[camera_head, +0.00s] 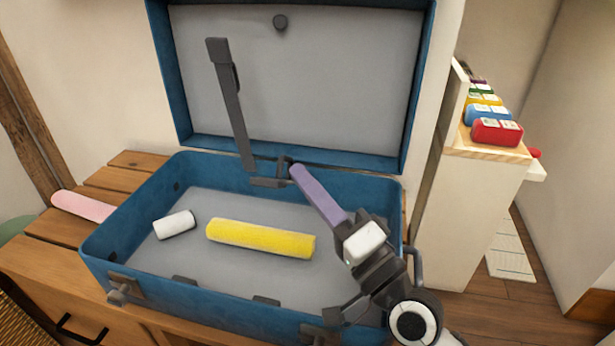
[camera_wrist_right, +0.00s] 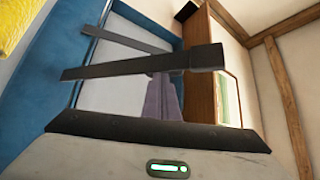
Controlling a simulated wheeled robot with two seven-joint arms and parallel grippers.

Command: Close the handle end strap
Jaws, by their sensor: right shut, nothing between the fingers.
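A blue suitcase (camera_head: 130,215) lies open on a wooden chest, its lid (camera_head: 165,75) upright behind it. A dark strap with a thicker end (camera_head: 232,110) stands tilted in front of the grey lid lining, rising from the back rim. It is apart from my right gripper. The wrist view shows dark bars, one with a block at its end (camera_wrist_right: 140,64). My right gripper (camera_head: 357,222) is over the right part of the case, shut and empty; its fingertips are hard to make out. My left gripper is not in view.
A yellow roll (camera_head: 260,238) and a white roll (camera_head: 174,225) lie inside the case. A purple bar (camera_head: 318,195) shows beside my right gripper, partly hidden. A pink item (camera_head: 82,206) lies left of the case. A white shelf (camera_head: 465,205) with coloured items stands at the right.

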